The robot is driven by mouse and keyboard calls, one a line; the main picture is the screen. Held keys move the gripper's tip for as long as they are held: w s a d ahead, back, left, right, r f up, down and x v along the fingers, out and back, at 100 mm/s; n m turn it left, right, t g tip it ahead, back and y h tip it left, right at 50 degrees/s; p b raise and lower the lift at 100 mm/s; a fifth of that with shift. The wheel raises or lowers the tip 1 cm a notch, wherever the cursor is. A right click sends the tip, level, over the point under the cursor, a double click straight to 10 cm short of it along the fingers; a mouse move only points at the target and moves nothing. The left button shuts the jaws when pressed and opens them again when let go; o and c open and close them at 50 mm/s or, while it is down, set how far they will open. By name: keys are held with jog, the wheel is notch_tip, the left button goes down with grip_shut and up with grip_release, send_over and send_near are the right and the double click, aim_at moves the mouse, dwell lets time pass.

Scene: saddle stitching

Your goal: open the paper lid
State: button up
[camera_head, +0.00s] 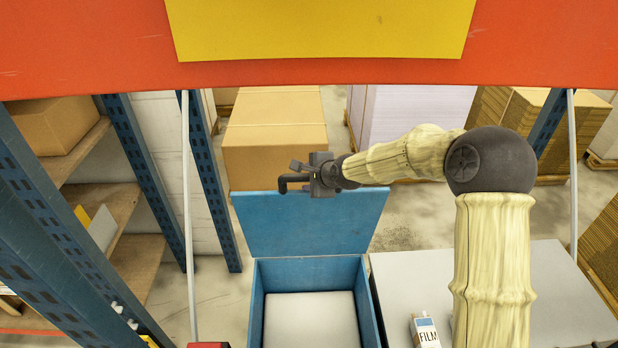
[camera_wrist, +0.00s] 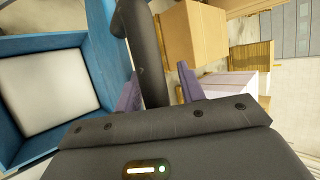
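The blue box (camera_head: 254,304) stands at the lower middle of the head view and on the left of the wrist view (camera_wrist: 42,43). Its blue lid (camera_head: 310,222) is raised and leans back from the far edge, so the box is open on top. A white stack of paper (camera_head: 309,320) lies inside. My gripper (camera_head: 305,178) is at the lid's top edge. A black bent handle (camera_wrist: 150,60) runs between its two fingers. A narrow gap shows beside the right finger, and I cannot tell whether the fingers grip the handle.
A grey table (camera_head: 560,290) right of the box holds a film carton (camera_head: 426,331). Large cardboard boxes (camera_head: 275,130) and a pale stack (camera_head: 410,120) stand behind the lid. A blue rack (camera_head: 70,250) with wooden shelves is on the left. Red framing crosses the top.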

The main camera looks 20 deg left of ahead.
jog(key=shift+s+d+f, duration=0.15)
jog(key=shift+s+f, duration=0.05)
jog(key=shift+s, duration=0.05)
jog(key=shift+s+d+r+b, duration=0.15)
jog(key=shift+d+r+b, duration=0.2)
jog(key=shift+b, duration=0.1)
jog(key=b+v, duration=0.4)
jog(key=v, duration=1.2)
jog(key=shift+r, duration=0.3)
jog(key=s+d+f+n+g+h+b, duration=0.1)
jog(key=s+d+f+n+h, duration=0.15)
jog(key=d+f, duration=0.4)
jog(key=s+d+f+n+g+h+b, duration=0.1)
jog(key=s+d+f+n+h, duration=0.2)
jog(key=d+f, duration=0.35)
jog(key=s+d+f+n+g+h+b, duration=0.1)
jog(key=s+d+f+n, duration=0.2)
jog(key=s+d, duration=0.3)
jog(key=s+d+f+n+g+h+b, duration=0.1)
jog(key=s+d+f+n, duration=0.2)
jog(key=s+d, duration=0.3)
jog(key=shift+d+f, duration=0.75)
jog(key=shift+d, duration=0.1)
